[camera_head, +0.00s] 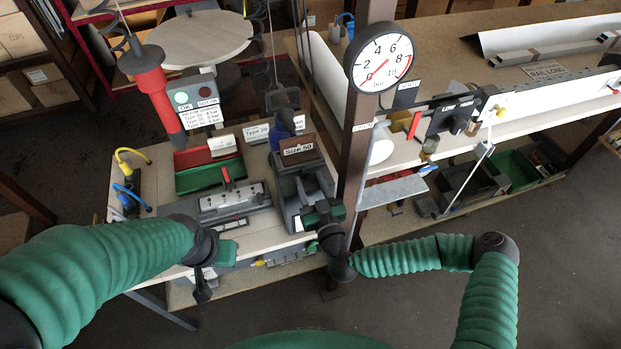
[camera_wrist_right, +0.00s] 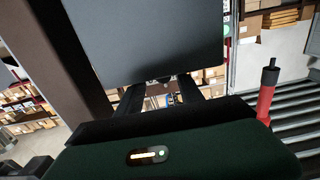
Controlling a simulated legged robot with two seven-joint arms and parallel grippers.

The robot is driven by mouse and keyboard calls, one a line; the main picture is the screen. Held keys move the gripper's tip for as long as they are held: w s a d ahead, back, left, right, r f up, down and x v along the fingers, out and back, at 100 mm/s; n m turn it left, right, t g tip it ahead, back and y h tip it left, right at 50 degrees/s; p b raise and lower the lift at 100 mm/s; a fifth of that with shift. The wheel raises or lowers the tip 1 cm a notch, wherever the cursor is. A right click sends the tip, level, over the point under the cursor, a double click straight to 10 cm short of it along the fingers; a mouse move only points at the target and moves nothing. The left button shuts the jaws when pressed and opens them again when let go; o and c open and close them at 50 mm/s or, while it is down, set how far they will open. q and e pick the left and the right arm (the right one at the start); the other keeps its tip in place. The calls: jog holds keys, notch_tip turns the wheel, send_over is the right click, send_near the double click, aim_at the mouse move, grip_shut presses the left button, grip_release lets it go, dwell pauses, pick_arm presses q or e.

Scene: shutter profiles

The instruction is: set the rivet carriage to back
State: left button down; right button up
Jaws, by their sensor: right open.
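I cannot tell for certain which part is the rivet carriage. A grey block with an upright red lever (camera_head: 227,180) sits on the left bench, its top marked along the length. Right of it stands a dark grey machine (camera_head: 290,190) with a "Size 50" bin (camera_head: 300,150) on top. My right gripper (camera_head: 322,212) is at the machine's front right side, partly hiding it. In the right wrist view its open fingers (camera_wrist_right: 160,98) face a dark grey panel (camera_wrist_right: 148,38), with nothing seen between them. My left gripper (camera_head: 208,275) is at the bench's front edge, its jaws unclear.
A red and green tray (camera_head: 208,175) lies behind the grey block. A red hanging tool (camera_head: 155,90) and a button box (camera_head: 188,98) are at the left. A brown post (camera_head: 357,130) with a dial gauge (camera_head: 380,60) stands right of the machine, close to my right gripper.

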jog(key=shift+w+a, duration=0.4)
jog(key=shift+w, duration=0.05)
jog(key=shift+a, duration=0.35)
jog(key=shift+s+d, duration=0.1)
jog(key=shift+d, duration=0.15)
jog(key=shift+c, duration=1.1)
jog(key=shift+d, duration=0.35)
jog(key=c, duration=0.5)
jog(key=shift+c, duration=1.1)
jog(key=shift+a, duration=0.3)
grip_shut()
jog(key=shift+d, duration=0.15)
